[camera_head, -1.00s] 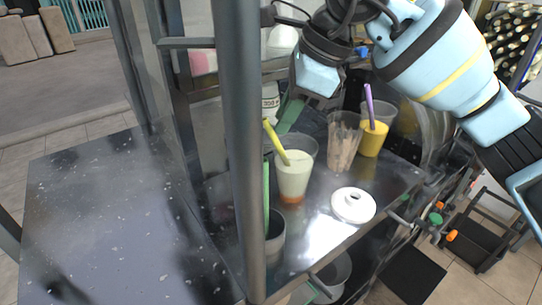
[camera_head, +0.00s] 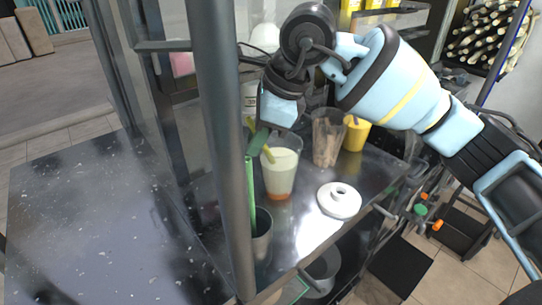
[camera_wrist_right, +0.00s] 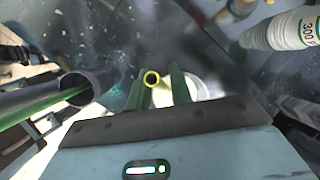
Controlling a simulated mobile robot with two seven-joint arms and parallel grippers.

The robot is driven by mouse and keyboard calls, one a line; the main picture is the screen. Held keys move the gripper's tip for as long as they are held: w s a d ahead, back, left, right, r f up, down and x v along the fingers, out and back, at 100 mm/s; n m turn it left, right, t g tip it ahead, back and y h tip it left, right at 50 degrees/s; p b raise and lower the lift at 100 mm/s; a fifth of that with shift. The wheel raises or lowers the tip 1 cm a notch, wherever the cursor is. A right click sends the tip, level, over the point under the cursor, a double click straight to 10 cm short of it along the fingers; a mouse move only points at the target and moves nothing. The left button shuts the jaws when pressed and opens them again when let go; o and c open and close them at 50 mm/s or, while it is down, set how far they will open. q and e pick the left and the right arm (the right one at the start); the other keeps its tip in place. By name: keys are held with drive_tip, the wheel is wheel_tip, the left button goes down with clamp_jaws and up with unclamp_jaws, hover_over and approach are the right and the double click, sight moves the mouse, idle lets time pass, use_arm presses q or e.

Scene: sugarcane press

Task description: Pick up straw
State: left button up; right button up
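A yellow straw (camera_head: 267,153) leans in a clear cup (camera_head: 281,178) of pale drink on the metal counter. My right gripper (camera_head: 258,142) is at the upper part of this straw, above the cup, and covers part of it. In the right wrist view the straw's round yellow end (camera_wrist_right: 152,77) shows between my two green fingers (camera_wrist_right: 161,90), closer to the left one. The fingers look apart, with a gap beside the straw. My left gripper is not in view.
A brown-filled cup (camera_head: 326,140) and a yellow-drink cup (camera_head: 356,134) stand behind. A white round lid (camera_head: 339,200) lies in front. A grey cup (camera_head: 262,240) holds a green straw (camera_head: 250,200). A dark post (camera_head: 222,150) stands left of the cups.

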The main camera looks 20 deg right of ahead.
drive_tip(key=shift+x, duration=0.85)
clamp_jaws()
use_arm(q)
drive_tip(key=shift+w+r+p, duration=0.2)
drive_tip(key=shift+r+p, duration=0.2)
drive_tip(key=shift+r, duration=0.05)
use_arm(e)
wheel_tip(320, 180, up, 18)
